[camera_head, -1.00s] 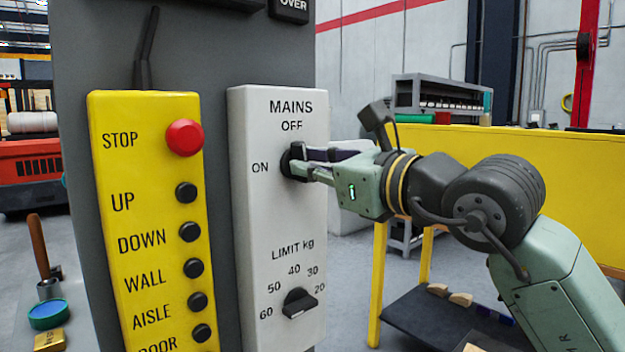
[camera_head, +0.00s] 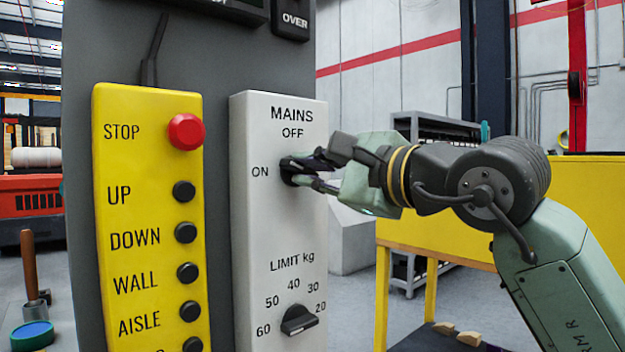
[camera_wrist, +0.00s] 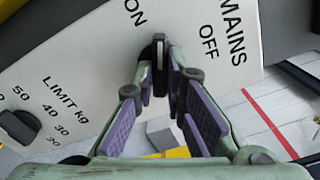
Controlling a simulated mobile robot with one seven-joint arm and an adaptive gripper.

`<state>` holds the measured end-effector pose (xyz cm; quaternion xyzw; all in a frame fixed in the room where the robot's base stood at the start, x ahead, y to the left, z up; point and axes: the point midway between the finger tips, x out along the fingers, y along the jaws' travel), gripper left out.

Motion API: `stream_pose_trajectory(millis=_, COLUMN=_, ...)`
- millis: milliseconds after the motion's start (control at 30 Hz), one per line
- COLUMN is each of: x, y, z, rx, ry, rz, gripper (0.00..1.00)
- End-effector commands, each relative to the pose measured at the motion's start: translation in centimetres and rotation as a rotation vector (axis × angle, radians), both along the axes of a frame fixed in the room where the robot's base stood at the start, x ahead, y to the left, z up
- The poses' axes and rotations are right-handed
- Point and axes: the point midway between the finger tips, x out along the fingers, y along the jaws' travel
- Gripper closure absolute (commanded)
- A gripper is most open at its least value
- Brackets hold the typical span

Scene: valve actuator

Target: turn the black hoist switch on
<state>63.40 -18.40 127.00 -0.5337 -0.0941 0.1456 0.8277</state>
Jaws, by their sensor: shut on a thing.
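The black mains switch (camera_head: 287,171) is a small knob on the white panel (camera_head: 262,225), right of the word ON and below the word OFF. My gripper (camera_head: 300,172) reaches it from the right and is shut on it. In the wrist view the knob's narrow black grip (camera_wrist: 159,65) sits between the tips of my two purple-padded fingers. My fingers hide part of the knob in the head view. I cannot tell exactly which mark the knob points to.
A black limit knob (camera_head: 299,320) sits lower on the same panel. Left of it is a yellow panel (camera_head: 145,225) with a red stop button (camera_head: 186,132) and several black buttons. A yellow bench (camera_head: 570,185) stands behind my arm.

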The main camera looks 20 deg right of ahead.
Motion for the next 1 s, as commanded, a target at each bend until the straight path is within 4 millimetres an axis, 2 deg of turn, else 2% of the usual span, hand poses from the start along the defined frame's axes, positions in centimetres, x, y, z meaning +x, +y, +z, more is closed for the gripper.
stream_pose_trajectory(millis=200, x=0.02, y=0.03, z=-0.11, rx=-0.166, ry=-0.059, rz=-0.001, gripper=1.00)
stream_pose_trajectory(millis=500, x=0.03, y=0.02, z=-0.12, rx=-0.320, ry=-0.114, rz=0.000, gripper=1.00)
stream_pose_trajectory(millis=1000, x=0.02, y=0.01, z=-0.10, rx=-0.380, ry=-0.136, rz=0.000, gripper=1.00)
